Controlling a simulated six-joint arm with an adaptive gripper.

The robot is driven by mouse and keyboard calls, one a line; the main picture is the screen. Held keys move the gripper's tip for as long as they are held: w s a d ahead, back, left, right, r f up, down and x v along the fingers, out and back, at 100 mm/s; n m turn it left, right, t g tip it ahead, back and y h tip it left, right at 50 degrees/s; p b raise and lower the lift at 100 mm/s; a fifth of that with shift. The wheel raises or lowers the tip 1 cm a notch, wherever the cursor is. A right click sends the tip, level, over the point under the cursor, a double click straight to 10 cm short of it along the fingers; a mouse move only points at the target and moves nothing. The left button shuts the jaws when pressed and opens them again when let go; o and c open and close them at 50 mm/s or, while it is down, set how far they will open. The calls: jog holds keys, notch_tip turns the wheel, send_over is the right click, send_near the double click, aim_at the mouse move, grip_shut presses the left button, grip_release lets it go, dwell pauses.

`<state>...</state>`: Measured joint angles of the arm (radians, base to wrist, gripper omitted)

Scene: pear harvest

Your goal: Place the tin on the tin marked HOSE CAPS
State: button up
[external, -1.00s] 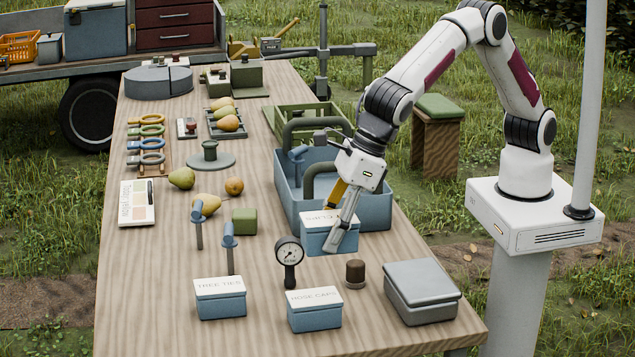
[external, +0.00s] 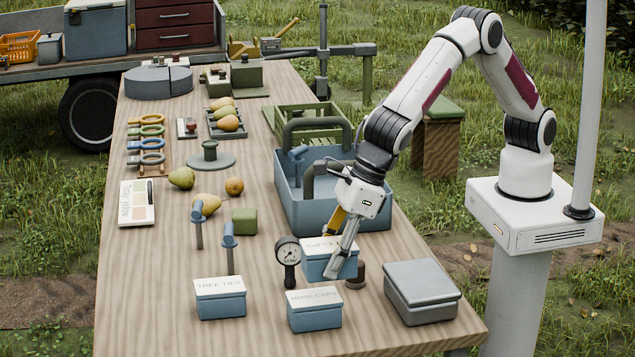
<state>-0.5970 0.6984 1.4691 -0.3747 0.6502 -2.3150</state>
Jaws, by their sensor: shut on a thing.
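My gripper (external: 338,240) is shut on a blue tin (external: 322,266) with a white labelled lid, whose lettering is partly covered by the fingers. The held tin is behind the tin marked HOSE CAPS (external: 315,316) and apart from it in the picture. It looks raised off the table, but its exact height is hard to tell. The HOSE CAPS tin is blue with a white lid and stands upright near the table's front edge, its lid bare. A similar tin marked TREE TIES (external: 220,305) stands to its left.
A dial gauge (external: 288,256) stands just left of the held tin. A small brown cylinder (external: 355,274) is close on its right, partly hidden. A grey lidded box (external: 421,293) stands at the right. A blue tote (external: 290,190) is behind my gripper.

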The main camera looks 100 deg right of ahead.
jog(key=shift+f, duration=0.3)
jog(key=shift+f, duration=1.9)
jog(key=shift+f, duration=0.1)
jog(key=o, duration=1.3)
jog(key=shift+v, duration=6.05)
jog(key=shift+d, duration=0.1)
